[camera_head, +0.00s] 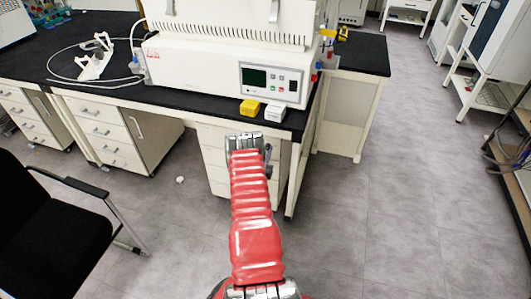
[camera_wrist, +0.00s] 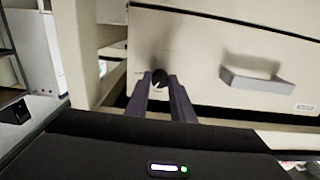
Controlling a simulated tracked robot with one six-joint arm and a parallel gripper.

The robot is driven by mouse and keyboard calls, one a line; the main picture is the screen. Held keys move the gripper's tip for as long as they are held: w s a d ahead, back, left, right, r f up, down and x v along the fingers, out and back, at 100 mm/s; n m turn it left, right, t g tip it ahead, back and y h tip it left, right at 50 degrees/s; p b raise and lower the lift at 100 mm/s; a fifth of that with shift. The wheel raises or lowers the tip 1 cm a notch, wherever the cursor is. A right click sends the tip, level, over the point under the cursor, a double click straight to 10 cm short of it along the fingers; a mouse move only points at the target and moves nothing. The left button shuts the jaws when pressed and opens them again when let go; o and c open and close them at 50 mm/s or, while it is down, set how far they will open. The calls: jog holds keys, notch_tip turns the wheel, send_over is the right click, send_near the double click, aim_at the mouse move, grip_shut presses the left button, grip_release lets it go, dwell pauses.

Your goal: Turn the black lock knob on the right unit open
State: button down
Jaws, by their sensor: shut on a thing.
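The black lock knob (camera_wrist: 160,75) shows in the wrist view on the cream front of a drawer unit (camera_wrist: 200,45), left of a grey handle. My gripper (camera_wrist: 161,82) has its two dark fingers on either side of the knob, shut on it. Part of the knob is hidden between the fingertips, and I cannot read its turn angle. In the head view my red arm reaches down to the drawer unit (camera_head: 212,160) under the bench, and it hides the knob and fingers.
A grey drawer handle (camera_wrist: 257,80) sticks out right of the knob. In the head view the black benchtop (camera_head: 180,98) overhangs the units and carries a white instrument (camera_head: 200,68), a yellow box (camera_head: 250,106) and a white box (camera_head: 275,112).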

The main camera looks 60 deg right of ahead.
jog(key=n, duration=0.6)
jog(key=shift+s+f+n, duration=0.15)
jog(key=shift+f+n, duration=0.05)
jog(key=shift+n, duration=0.2)
jog(key=c, duration=1.5)
grip_release()
jog(key=shift+r, duration=0.1)
jog(key=shift+c, duration=0.2)
jog(key=shift+a, duration=0.1)
jog(key=s+a, duration=0.2)
jog(key=a, duration=1.1)
jog(key=shift+a, duration=0.25)
